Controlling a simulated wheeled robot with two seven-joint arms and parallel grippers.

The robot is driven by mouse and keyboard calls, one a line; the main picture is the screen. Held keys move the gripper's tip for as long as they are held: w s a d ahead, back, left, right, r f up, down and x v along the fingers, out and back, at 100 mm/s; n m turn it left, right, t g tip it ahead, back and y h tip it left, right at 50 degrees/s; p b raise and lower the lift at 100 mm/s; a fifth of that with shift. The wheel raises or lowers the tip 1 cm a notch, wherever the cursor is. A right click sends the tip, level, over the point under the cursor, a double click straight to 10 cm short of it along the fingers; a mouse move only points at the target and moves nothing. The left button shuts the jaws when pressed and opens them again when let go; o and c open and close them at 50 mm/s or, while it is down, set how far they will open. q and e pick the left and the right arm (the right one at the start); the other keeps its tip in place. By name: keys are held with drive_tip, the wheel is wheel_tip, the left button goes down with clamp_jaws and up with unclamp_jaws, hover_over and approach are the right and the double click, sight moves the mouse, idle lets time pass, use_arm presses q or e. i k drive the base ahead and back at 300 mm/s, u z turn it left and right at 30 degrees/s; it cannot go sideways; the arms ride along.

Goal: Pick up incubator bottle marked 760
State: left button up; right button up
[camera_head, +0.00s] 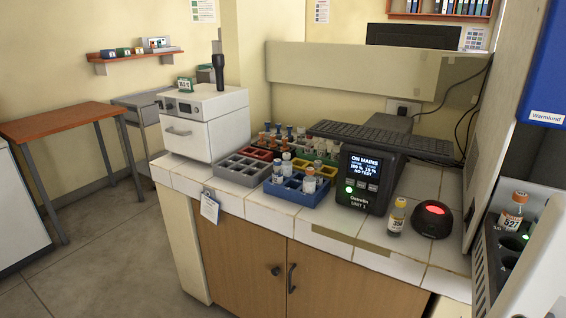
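No bottle that I can read as 760 shows. An orange-capped bottle (513,211) stands in a dark rack (487,272) at the right edge; its number looks like 397 or 327, but I cannot be sure. Neither of my grippers is in view.
A black dome with a red light (433,219) sits right of the counter bottle. A white box device (203,122) stands at the counter's left end. An empty grey rack (240,168) is near it. A white panel (545,262) partly hides the rack at right. The floor at left is clear.

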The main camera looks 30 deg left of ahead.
sight(287, 164)
drive_tip(key=u, duration=1.45)
drive_tip(key=i, duration=1.4)
drive_tip(key=z, duration=0.95)
